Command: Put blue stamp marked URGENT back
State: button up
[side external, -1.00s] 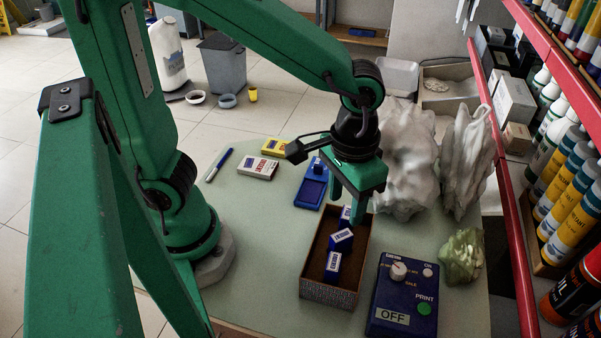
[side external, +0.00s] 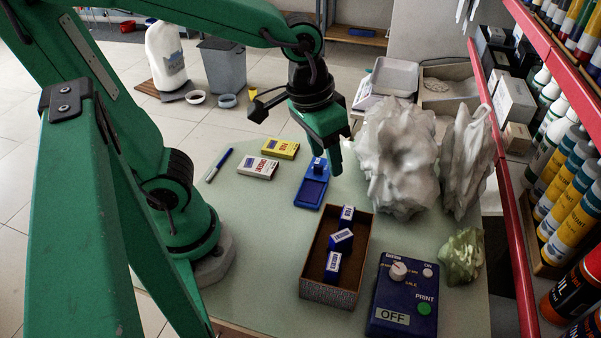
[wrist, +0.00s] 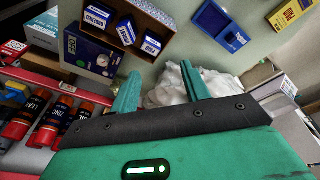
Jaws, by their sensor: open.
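Three blue stamps with white label ends lie in the brown open-topped box: one far (side external: 346,214), one middle (side external: 341,238) and one near (side external: 333,262). In the wrist view the brown box (wrist: 159,12) is at the top with the stamps inside.
A blue control unit (side external: 403,292) reading OFF stands right of the box. White rough lumps (side external: 395,155) stand just right of my gripper, with a green lump (side external: 461,257) nearer. White-red (side external: 258,168) and yellow (side external: 280,149) packs lie left. A red-edged shelf (side external: 503,170) bounds the right.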

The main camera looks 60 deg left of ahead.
jog(key=s+a+r+t, duration=0.3)
jog(key=a, duration=0.5)
jog(key=shift+r+y, duration=0.3)
jog(key=shift+y, duration=0.1)
